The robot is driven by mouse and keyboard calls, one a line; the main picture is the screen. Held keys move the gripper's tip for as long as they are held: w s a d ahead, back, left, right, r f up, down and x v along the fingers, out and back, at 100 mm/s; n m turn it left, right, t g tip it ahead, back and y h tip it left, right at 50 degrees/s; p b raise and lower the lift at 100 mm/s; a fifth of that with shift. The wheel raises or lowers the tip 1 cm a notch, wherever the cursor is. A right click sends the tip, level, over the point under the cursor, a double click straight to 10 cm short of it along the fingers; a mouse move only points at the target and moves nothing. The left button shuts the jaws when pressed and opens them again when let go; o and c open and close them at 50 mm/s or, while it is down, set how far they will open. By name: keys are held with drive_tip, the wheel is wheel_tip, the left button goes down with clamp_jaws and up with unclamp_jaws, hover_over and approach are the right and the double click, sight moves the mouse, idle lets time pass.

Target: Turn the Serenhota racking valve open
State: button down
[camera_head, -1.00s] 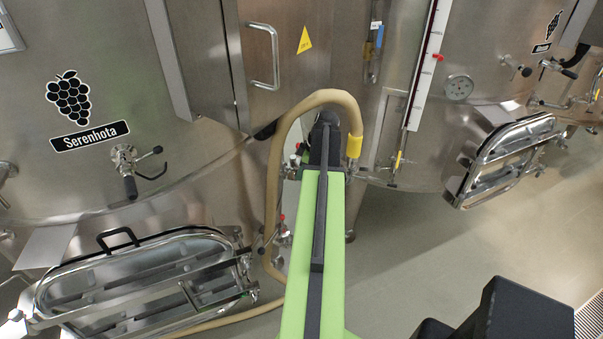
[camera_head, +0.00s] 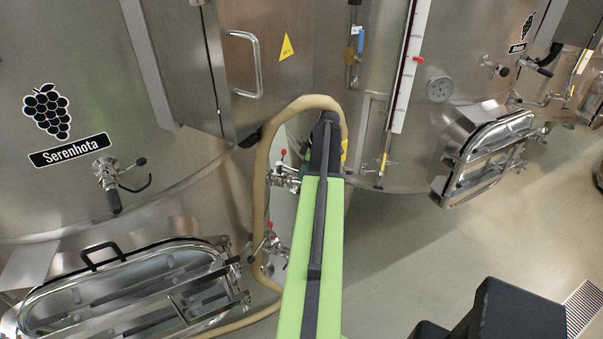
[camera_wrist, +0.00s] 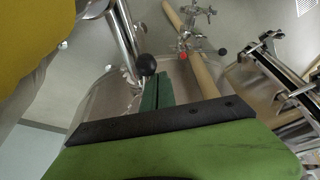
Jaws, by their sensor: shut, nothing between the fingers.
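The Serenhota vat (camera_head: 150,215) is the steel tank at left, with a grape picture and name label (camera_head: 68,150). A small valve with a black handle (camera_head: 113,200) is on its wall below the label. Two steel valves with red-tipped levers, an upper one (camera_head: 285,178) and a lower one (camera_head: 270,245), show beside the hose; I cannot tell which is the racking valve. In the wrist view, my gripper (camera_wrist: 157,92) is shut and empty, its green fingers close to a black ball knob (camera_wrist: 147,64); contact is unclear. In the head view my arm hides the gripper.
A tan hose (camera_head: 262,170) loops up near my arm and runs along the floor. An oval hatch (camera_head: 130,290) juts out at lower left, another (camera_head: 490,155) at right. A gauge tube (camera_head: 408,70) stands on the neighbouring vat.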

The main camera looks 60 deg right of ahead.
drive_tip(key=shift+s+d, duration=0.15)
idle(0.3)
drive_tip(key=w+a+r+p, duration=0.1)
drive_tip(key=w+a, duration=0.1)
drive_tip(key=a, duration=0.2)
drive_tip(key=s+d+r+p, duration=0.1)
drive_tip(key=d+r+p, duration=0.2)
drive_tip(key=r+p, duration=0.6)
drive_tip(key=shift+s+d, duration=0.25)
